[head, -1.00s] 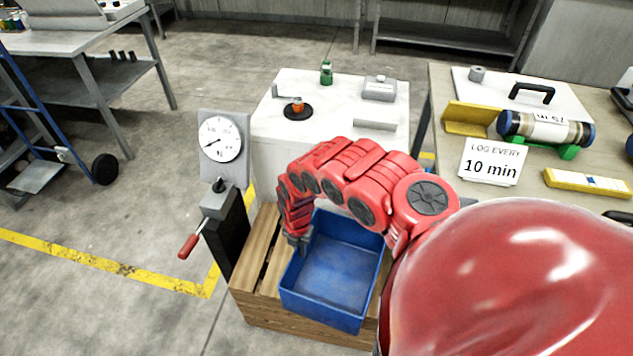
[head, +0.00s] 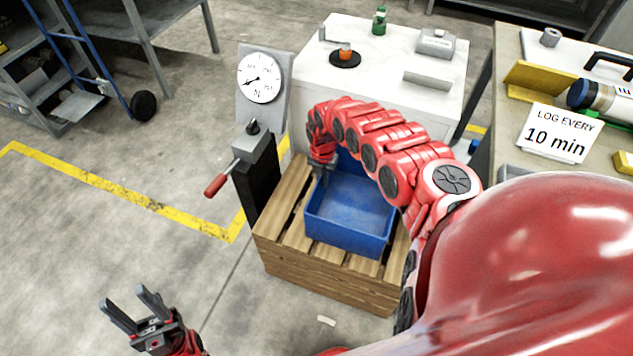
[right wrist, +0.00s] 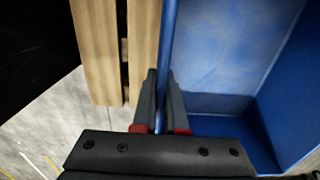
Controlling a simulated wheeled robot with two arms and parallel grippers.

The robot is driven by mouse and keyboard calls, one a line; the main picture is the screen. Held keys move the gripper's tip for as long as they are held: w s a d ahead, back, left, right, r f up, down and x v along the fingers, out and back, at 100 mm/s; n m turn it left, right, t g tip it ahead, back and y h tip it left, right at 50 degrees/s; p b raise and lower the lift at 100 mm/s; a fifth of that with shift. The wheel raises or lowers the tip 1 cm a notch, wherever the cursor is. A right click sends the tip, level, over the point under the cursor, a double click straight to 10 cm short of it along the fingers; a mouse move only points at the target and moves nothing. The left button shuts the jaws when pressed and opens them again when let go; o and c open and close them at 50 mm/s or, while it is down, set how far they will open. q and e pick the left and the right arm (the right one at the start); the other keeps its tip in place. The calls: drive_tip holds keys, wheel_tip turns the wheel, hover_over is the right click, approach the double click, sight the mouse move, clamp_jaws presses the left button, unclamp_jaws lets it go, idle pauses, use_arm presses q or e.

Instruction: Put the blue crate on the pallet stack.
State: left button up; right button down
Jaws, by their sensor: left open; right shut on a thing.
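The blue crate (head: 347,241) is upright and empty, over the top of the wooden pallet stack (head: 325,275). From these views it appears to rest on the slats, but I cannot see its underside. My right gripper (head: 322,178) reaches over from the right and is shut on the crate's left wall. In the right wrist view the two fingers (right wrist: 160,100) straddle the blue wall, with the crate's inside (right wrist: 225,60) to the right and pallet slats (right wrist: 105,45) to the left. My left gripper (head: 140,305) is open and empty above the floor at the lower left.
A dial gauge (head: 262,79) on a black post with a red-handled lever (head: 216,184) stands just left of the pallets. A white bench (head: 385,80) is behind them. A table with a "10 min" sign (head: 558,134) is at the right.

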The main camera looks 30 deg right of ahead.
drive_tip(key=w+f+b, duration=0.3)
drive_tip(key=f+b, duration=0.1)
drive_tip(key=shift+w+b, duration=0.3)
drive_tip(key=shift+w, duration=0.05)
drive_tip(key=shift+a+r, duration=0.1)
drive_tip(key=c, duration=1.4)
unclamp_jaws()
drive_tip(key=o, duration=0.4)
drive_tip(key=shift+o, duration=0.2)
